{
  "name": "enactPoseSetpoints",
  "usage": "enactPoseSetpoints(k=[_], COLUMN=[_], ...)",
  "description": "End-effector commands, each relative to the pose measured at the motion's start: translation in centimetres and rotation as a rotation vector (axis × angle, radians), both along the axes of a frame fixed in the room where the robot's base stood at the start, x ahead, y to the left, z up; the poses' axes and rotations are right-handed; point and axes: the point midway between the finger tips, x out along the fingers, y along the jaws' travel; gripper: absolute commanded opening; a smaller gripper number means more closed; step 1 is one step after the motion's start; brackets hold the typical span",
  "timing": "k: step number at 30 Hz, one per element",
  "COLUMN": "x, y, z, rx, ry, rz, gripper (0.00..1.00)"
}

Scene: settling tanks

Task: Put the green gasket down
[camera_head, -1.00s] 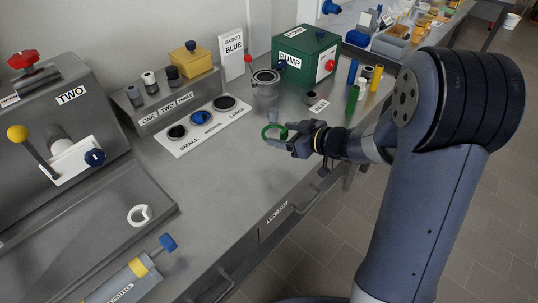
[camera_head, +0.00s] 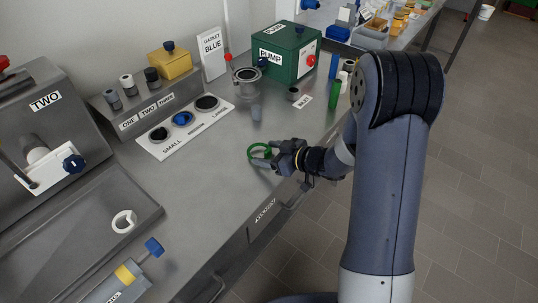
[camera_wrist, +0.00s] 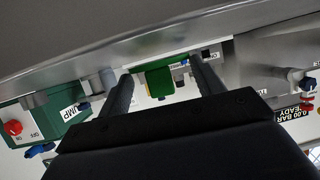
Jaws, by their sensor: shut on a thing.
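The green gasket (camera_head: 251,149) is a thin ring at the tips of my gripper (camera_head: 273,154) in the head view. My gripper is shut on its right side, and the rest of the ring sticks out to the left. It is over the grey bench (camera_head: 205,190) near its front edge; I cannot tell whether it touches the top. A sign reading GASKET BLUE (camera_head: 213,53) stands at the back.
A white panel with SMALL, MEDIUM and LARGE holders (camera_head: 186,127) lies left of my gripper. Behind are a metal pot (camera_head: 248,80) and the green pump box (camera_head: 290,47). A white ring (camera_head: 124,221) lies in a tray at left. Bench between tray and gripper is clear.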

Motion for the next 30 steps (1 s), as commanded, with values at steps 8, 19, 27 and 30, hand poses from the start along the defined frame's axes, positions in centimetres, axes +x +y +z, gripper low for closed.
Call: enactPoseSetpoints(k=[8, 19, 27, 30], x=[0.0, 0.0, 0.0, 0.0], y=[0.0, 0.0, 0.0, 0.0], z=[-0.9, -1.4, -1.3, -1.3], rx=[-0.001, -0.001, 0.000, 0.000], ry=[-0.001, -0.001, 0.000, 0.000], rz=[0.000, -0.001, -0.001, -0.001], gripper=[0.42, 0.64, 0.86, 0.86])
